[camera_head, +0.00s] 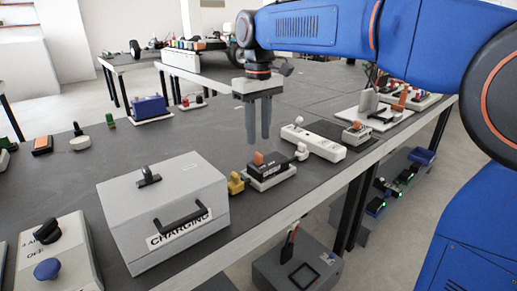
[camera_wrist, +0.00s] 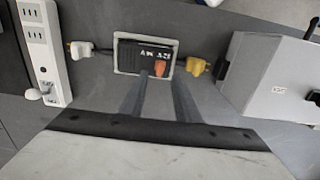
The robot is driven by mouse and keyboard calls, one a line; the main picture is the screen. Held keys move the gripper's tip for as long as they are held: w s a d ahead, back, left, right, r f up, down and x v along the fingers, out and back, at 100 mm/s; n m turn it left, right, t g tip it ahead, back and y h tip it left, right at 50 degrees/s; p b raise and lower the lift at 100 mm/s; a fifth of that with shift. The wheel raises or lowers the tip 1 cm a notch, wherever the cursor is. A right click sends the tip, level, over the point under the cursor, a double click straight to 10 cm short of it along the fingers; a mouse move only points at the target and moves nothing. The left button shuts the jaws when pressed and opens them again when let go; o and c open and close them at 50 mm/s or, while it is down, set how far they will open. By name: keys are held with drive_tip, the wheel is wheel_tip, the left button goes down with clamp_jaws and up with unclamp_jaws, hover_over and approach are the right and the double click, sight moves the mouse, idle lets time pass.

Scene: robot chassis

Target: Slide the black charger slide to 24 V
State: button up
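The black charger (camera_head: 272,169) lies on the table in a light tray and carries an orange slide (camera_head: 258,158). In the wrist view the charger (camera_wrist: 140,56) has white markings too small to read surely. There the orange slide (camera_wrist: 160,69) sits toward the charger's right end, close to its lower edge. My gripper (camera_head: 258,140) points down just above the charger, its two fingers parted with nothing between them. In the wrist view the fingers of my gripper (camera_wrist: 160,78) come up on either side of the orange slide, without visible contact.
A yellow plug (camera_head: 235,183) and a white plug (camera_head: 301,152) flank the charger. A grey box marked CHARGING (camera_head: 165,210) stands to the left. A white power strip (camera_head: 314,142) lies to the right. The table's front edge is close by.

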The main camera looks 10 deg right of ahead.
sight(259, 153)
drive_tip(key=shift+f, duration=2.8)
clamp_jaws()
